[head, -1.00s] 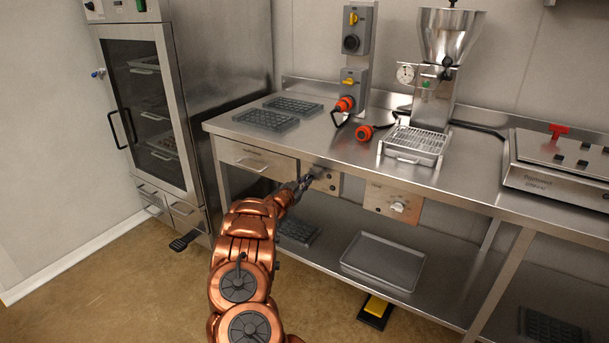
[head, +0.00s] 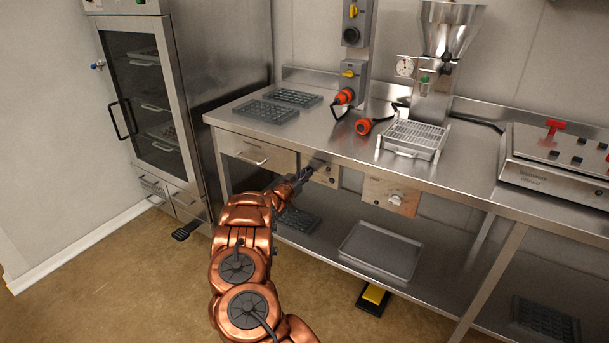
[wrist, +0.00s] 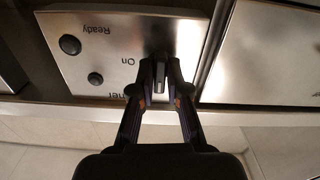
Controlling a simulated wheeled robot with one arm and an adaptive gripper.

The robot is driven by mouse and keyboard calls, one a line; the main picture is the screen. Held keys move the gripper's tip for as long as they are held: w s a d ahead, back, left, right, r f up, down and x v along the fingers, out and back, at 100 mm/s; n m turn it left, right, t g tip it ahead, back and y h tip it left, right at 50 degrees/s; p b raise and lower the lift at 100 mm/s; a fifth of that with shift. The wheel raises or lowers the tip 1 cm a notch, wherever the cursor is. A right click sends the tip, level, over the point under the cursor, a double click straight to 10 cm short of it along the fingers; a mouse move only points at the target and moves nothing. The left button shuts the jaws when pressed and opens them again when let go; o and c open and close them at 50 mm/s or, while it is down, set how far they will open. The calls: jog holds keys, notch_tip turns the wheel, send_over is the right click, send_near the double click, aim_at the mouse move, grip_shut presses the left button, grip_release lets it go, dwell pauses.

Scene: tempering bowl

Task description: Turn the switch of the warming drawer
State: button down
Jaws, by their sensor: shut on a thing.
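A steel control panel (head: 328,177) is set under the front edge of the steel bench, right of the drawer front (head: 258,152). The wrist view shows the panel (wrist: 100,62) upside down, with "Ready" and "On" lettering and two dark round buttons or lamps (wrist: 69,45). My gripper (head: 304,173) is at the panel's left part. In the wrist view my gripper (wrist: 160,72) is shut on a small metallic switch lever (wrist: 159,84) beside the "On" lettering. The fingers hide most of the switch, so its setting cannot be read.
Another panel with a knob (head: 394,199) is further right under the bench. A tray (head: 382,250) lies on the lower shelf (head: 450,272). A glass-door cabinet (head: 184,110) stands left, with a black pedal (head: 187,229) at its foot. A yellow pedal (head: 374,295) is on the floor.

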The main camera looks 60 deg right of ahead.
jog(key=shift+s+d+r, duration=0.2)
jog(key=shift+d+r, duration=0.1)
jog(key=shift+r, duration=0.3)
jog(key=c, duration=1.2)
grip_release()
jog(key=shift+f, duration=0.2)
jog(key=shift+w+a+f, duration=0.2)
jog(key=shift+f, duration=0.15)
jog(key=shift+a, duration=0.15)
jog(key=a, duration=1.1)
jog(key=shift+s+a, duration=0.25)
jog(key=shift+a, duration=0.1)
